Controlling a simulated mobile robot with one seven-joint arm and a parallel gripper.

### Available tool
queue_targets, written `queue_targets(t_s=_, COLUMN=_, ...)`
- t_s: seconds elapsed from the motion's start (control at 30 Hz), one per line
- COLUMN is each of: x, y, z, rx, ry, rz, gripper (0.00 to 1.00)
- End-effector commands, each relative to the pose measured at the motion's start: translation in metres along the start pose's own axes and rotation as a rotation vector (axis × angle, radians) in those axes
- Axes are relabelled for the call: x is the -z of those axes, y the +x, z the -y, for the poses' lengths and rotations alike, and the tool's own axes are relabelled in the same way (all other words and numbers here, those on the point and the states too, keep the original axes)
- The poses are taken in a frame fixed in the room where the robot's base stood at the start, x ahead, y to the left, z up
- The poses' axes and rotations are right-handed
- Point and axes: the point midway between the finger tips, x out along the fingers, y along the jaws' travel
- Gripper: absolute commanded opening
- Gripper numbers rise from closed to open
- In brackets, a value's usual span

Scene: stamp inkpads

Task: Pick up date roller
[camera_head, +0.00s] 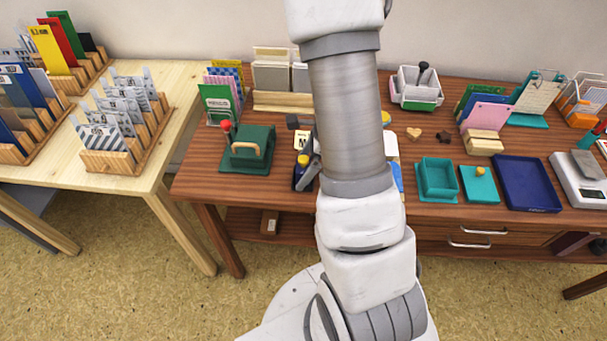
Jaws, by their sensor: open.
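I cannot pick out a date roller for certain; it may be hidden behind my arm. My gripper (302,148) is mostly hidden behind my arm over the brown desk (205,180). Only dark and grey parts of it show at the arm's left edge, open. Just beside these parts stands a small dark blue item with a yellow top (301,161), partly covered. A white card with dark print (301,138) shows behind it. Whether my gripper touches anything is hidden.
Left of my gripper is a green device with a wooden handle and red knob (247,157). To the right are a teal open box (437,188), a teal pad (478,185) and a blue tray (527,185). A divided white-green box (416,91) stands behind.

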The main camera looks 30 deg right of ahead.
Motion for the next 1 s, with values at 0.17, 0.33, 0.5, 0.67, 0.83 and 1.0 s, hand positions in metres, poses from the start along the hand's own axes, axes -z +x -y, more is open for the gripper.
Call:
queue_targets(t_s=0.17, x=-0.0004, y=0.0014, z=-0.0001, rx=0.0, ry=0.0, rz=0.0, gripper=0.97)
queue_targets(t_s=0.33, x=-0.0004, y=0.0012, z=-0.0001, rx=0.0, ry=0.0, rz=0.0, gripper=0.78)
queue_targets(t_s=0.5, x=-0.0004, y=0.0011, z=-0.0001, rx=0.0, ry=0.0, rz=0.0, gripper=0.47)
queue_targets(t_s=0.67, x=-0.0004, y=0.001, z=-0.0001, rx=0.0, ry=0.0, rz=0.0, gripper=0.18)
queue_targets(t_s=0.83, x=-0.0003, y=0.001, z=-0.0001, rx=0.0, ry=0.0, rz=0.0, gripper=0.0)
queue_targets(t_s=1.0, x=-0.0006, y=0.0007, z=0.0002, rx=0.001, ry=0.0, rz=0.001, gripper=0.0)
